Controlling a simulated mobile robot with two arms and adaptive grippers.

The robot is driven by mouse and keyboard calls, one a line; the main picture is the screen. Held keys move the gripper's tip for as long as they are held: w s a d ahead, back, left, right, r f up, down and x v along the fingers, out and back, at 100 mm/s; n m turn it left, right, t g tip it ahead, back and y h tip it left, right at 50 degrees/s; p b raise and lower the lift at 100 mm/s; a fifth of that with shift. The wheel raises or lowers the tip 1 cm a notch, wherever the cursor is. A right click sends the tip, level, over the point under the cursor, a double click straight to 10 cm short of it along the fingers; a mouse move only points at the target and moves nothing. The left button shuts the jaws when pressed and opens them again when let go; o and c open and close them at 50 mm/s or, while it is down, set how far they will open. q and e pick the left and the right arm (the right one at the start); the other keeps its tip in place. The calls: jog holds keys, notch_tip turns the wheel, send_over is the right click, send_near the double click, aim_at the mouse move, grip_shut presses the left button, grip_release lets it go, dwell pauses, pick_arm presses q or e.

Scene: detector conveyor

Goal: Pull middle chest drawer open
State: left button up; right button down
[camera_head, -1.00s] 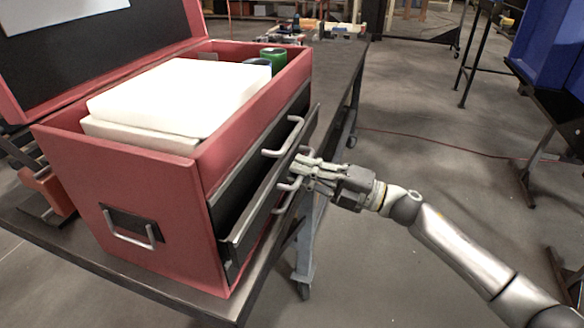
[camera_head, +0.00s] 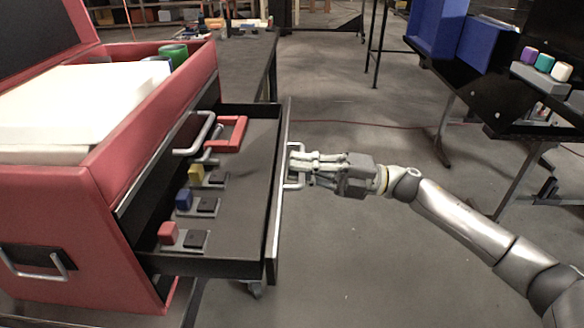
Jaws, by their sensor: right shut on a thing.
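A red tool chest (camera_head: 70,218) stands at the left with its lid up. Its middle drawer (camera_head: 278,215) is pulled far out to the right, and its grey interior shows. My right gripper (camera_head: 300,166) is shut on the drawer's metal handle (camera_head: 292,181), at the outer side of the drawer front. The top drawer's handle (camera_head: 193,136) sits back at the chest's face, above the open drawer. The lower part of the chest's front is hidden behind the open drawer. My left gripper is not in view.
In the drawer lie a red frame-like item (camera_head: 233,146) and several small pieces, including yellow (camera_head: 196,174), blue (camera_head: 183,199) and red (camera_head: 168,232) ones. A black stand with blue bins (camera_head: 436,32) is at upper right.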

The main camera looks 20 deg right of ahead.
jog(key=c, duration=1.5)
grip_release()
jog(key=v, duration=1.2)
